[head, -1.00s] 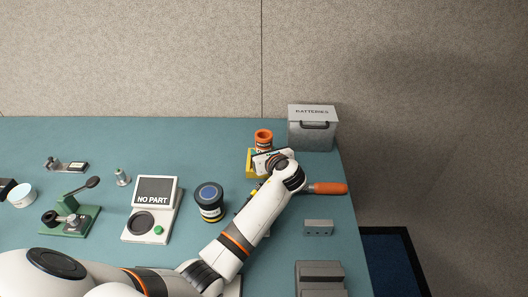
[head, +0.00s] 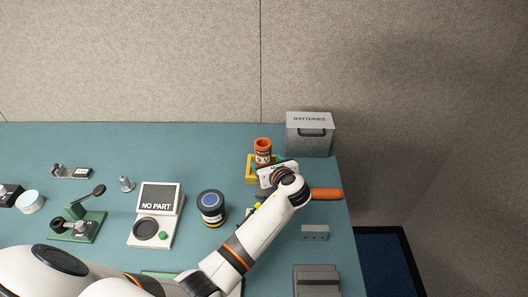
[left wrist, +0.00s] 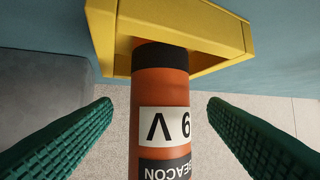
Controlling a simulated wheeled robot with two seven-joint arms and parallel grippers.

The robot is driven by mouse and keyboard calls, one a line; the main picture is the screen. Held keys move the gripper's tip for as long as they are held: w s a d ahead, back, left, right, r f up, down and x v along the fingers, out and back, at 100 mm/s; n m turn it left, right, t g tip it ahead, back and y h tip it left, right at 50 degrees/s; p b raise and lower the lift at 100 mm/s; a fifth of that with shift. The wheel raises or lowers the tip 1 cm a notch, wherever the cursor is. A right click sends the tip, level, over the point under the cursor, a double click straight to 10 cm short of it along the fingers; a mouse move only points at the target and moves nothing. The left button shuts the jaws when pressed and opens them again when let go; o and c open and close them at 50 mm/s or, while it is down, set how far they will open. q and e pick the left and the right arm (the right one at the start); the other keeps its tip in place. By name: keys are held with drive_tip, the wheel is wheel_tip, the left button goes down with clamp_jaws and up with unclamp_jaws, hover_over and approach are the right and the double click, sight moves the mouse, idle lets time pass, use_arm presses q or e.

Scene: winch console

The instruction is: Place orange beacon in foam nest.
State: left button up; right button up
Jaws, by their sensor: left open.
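The orange beacon (head: 263,149) stands at a yellow holder (head: 250,170) near the far right of the bench. In the left wrist view the beacon (left wrist: 160,95) shows a "9 V" label, and its black end is inside the opening of the yellow holder (left wrist: 220,62). My left gripper (left wrist: 158,108) is open, with one green ridged finger on each side of the beacon and visible gaps to both. In the head view, the left wrist hides part of the holder. I cannot tell which thing is the foam nest. My right gripper is not in view.
A grey batteries box (head: 310,140) stands behind and right of the holder. An orange handle (head: 327,194), a small grey block (head: 315,233) and a larger grey block (head: 316,281) lie right of my arm.

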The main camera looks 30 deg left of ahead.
use_arm(q)
drive_tip(key=p+v, duration=0.2)
drive_tip(key=v, duration=0.1)
drive_tip(key=p+v, duration=0.3)
drive_tip(key=v, duration=0.1)
drive_tip(key=shift+w+a+r, duration=0.1)
drive_tip(key=shift+r, duration=0.1)
drive_tip(key=shift+s+d+p, duration=0.4)
drive_tip(key=shift+d+p, duration=0.05)
drive_tip(key=shift+p, duration=0.15)
